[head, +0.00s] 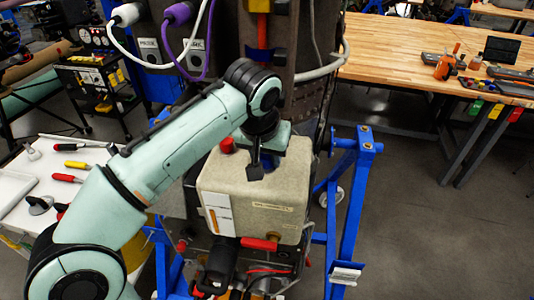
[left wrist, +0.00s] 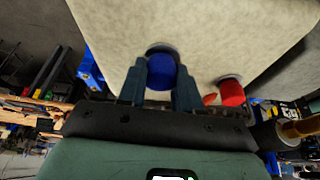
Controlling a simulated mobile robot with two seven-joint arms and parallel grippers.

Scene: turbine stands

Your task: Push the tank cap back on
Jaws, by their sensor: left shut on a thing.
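The beige tank (head: 255,190) stands on the blue turbine stand, with a white label strip on its front. My left gripper (head: 255,170) reaches down over its top. In the left wrist view, my left gripper (left wrist: 160,88) is shut on the blue cap (left wrist: 160,72), with one finger on each side. The cap is at a dark round neck (left wrist: 162,49) on the tank (left wrist: 190,25); I cannot tell if it is fully seated. In the head view the gripper hides the cap. My right gripper is not in view.
A red cap (head: 226,145) sits on the tank close to my left gripper; it also shows in the left wrist view (left wrist: 231,93). Blue stand posts (head: 350,200) rise at the right. A white tool table (head: 50,165) is at the left, a wooden bench (head: 400,60) at the back right.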

